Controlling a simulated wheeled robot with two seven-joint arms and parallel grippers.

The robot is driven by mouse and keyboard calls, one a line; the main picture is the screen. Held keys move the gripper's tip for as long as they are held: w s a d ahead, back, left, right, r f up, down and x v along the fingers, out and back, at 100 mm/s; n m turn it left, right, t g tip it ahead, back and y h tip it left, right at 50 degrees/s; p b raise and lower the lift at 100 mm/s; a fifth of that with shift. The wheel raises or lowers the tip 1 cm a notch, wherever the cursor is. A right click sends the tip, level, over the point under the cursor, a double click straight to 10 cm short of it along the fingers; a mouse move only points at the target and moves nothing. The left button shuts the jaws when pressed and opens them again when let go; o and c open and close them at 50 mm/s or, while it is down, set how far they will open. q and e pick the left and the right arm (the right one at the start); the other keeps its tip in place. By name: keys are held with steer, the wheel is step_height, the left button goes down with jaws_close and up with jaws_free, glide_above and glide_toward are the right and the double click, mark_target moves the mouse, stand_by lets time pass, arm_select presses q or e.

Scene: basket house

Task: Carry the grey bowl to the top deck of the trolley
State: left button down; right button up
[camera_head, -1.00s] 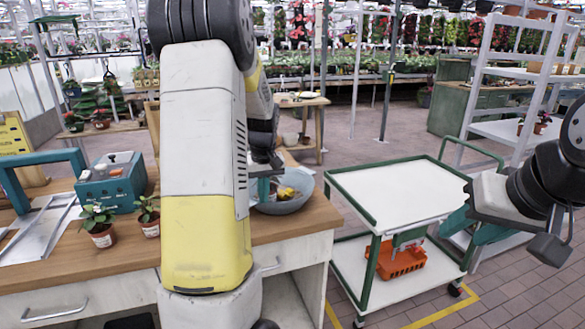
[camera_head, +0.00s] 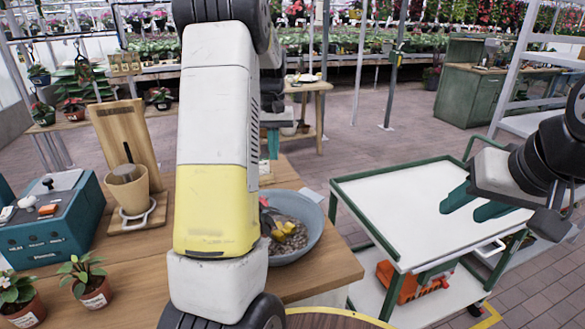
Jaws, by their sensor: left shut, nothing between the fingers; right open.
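The grey bowl (camera_head: 314,234) sits on the wooden bench top, right of my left arm, which hides its left side. It holds dark gravel and a yellow tool-like item (camera_head: 291,238). My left gripper (camera_head: 272,142) is shut and empty, above and beyond the bowl in the picture, partly hidden by my arm. The trolley's white top deck (camera_head: 395,205) has a green frame and is bare. My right gripper (camera_head: 474,204) is open, with teal fingers, over the right part of the deck.
A teal box (camera_head: 45,232), potted plants (camera_head: 88,280) and a tan pot (camera_head: 130,190) on a wooden stand occupy the bench's left side. An orange crate (camera_head: 400,285) sits on the trolley's lower deck. Open paved floor lies behind the trolley.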

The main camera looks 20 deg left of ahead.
arm_select(q)
steer(key=f, duration=0.9)
steer(key=shift+w+a+f, duration=0.1)
steer(key=shift+w+f, duration=0.3)
steer(key=shift+s+d+r, duration=0.1)
steer(key=shift+s+d, duration=0.15)
steer(key=shift+s, duration=0.35)
steer(key=shift+s+d, duration=0.2)
steer(key=shift+s, duration=0.4)
steer(key=shift+s+d, duration=0.25)
steer(key=shift+s, duration=0.45)
